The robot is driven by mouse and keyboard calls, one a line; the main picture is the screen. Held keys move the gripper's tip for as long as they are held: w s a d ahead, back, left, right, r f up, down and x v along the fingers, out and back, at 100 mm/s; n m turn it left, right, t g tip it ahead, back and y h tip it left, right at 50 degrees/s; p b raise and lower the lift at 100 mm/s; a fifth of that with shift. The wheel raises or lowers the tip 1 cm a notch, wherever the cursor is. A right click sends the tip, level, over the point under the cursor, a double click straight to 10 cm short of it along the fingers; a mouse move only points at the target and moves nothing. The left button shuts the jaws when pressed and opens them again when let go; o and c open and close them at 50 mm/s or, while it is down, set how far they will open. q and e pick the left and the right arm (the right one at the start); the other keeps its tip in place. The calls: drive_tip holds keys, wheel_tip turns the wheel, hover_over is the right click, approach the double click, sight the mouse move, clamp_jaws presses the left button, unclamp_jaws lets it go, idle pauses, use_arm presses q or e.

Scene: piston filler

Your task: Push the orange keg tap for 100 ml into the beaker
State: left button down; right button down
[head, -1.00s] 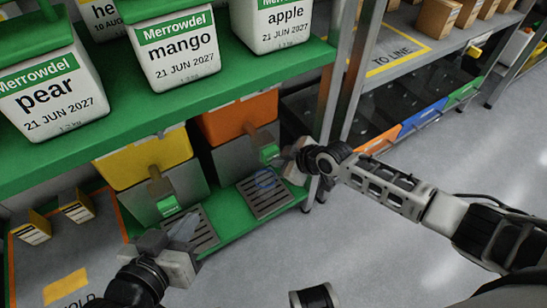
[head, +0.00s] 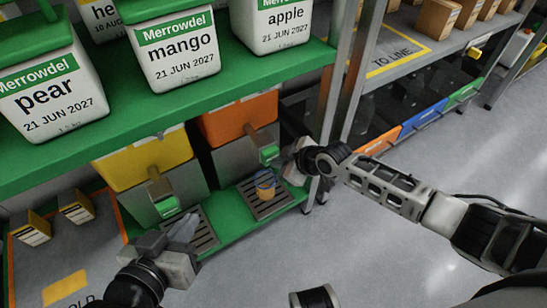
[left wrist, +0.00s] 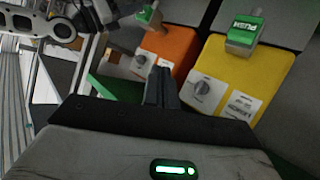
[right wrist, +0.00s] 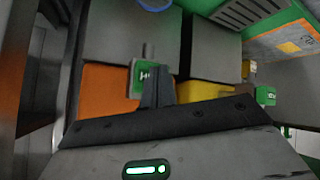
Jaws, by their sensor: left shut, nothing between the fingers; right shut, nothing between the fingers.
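The orange keg (head: 240,119) stands on the lower green shelf, with its green-padded tap (head: 269,154) at the front. The beaker (head: 265,188), blue-rimmed, stands on the drip tray below that tap and holds orange liquid; its scale is too small to read. My right gripper (head: 289,161) is shut and empty, just right of the green pad. The right wrist view shows its fingertips (right wrist: 158,75) overlapping the pad (right wrist: 142,78); I cannot tell if they touch. My left gripper (head: 186,232) is shut and empty, in front of the yellow keg's drip tray.
The yellow keg (head: 143,160) with its own tap (head: 166,206) stands left of the orange one. Labelled tubs, such as mango (head: 173,55), fill the shelf above. A metal shelf post (head: 338,90) rises right of the orange keg. Open floor lies in front.

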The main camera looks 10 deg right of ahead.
use_arm(q)
drive_tip(key=shift+r+p, duration=0.1)
drive_tip(key=shift+p, duration=0.45)
use_arm(e)
drive_tip(key=shift+s+d, duration=0.25)
drive_tip(key=shift+s, duration=0.6)
